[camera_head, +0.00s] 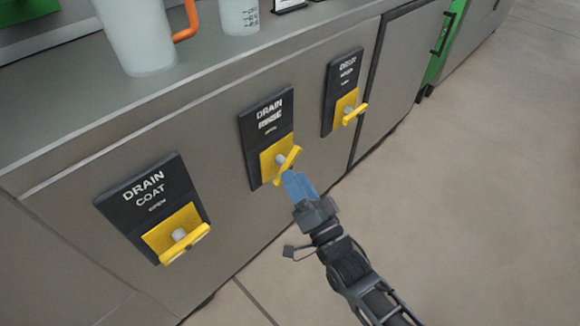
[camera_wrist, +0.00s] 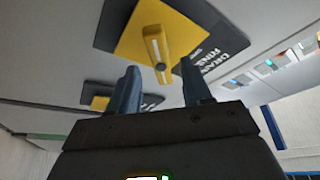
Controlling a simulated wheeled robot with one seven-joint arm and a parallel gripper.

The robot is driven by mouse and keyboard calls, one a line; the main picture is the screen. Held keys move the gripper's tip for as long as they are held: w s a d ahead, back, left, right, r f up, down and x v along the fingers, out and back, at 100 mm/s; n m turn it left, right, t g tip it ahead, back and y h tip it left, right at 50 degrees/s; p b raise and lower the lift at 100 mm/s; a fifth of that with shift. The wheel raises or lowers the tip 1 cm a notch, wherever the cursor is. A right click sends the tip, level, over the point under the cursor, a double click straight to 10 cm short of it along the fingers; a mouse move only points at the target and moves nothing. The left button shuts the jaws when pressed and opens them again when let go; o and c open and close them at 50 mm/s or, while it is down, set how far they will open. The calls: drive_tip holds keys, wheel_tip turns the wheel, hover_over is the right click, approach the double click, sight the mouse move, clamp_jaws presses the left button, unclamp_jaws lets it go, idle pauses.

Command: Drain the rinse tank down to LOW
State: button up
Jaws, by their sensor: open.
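The DRAIN RINSE plate (camera_head: 266,118) is a dark panel on the grey counter front, with a yellow backing and a yellow lever handle (camera_head: 289,159) on a grey hub. My gripper (camera_head: 296,180) has blue-grey fingers and is just below and right of that handle. In the wrist view, my gripper (camera_wrist: 158,90) is open, with the yellow handle (camera_wrist: 158,50) above and partly between the fingertips. I cannot tell whether the fingers touch it. The handle sits slightly tilted. The rinse tank and its level do not show in these views.
A DRAIN COAT plate (camera_head: 150,192) with its yellow handle (camera_head: 184,243) is to the left. A third drain plate (camera_head: 344,78) with a yellow handle (camera_head: 354,114) is to the right. A white pitcher (camera_head: 138,35) and a beaker (camera_head: 240,16) stand on the counter. Floor at right is clear.

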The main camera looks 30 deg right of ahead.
drive_tip(key=shift+v, duration=1.6)
idle(6.2)
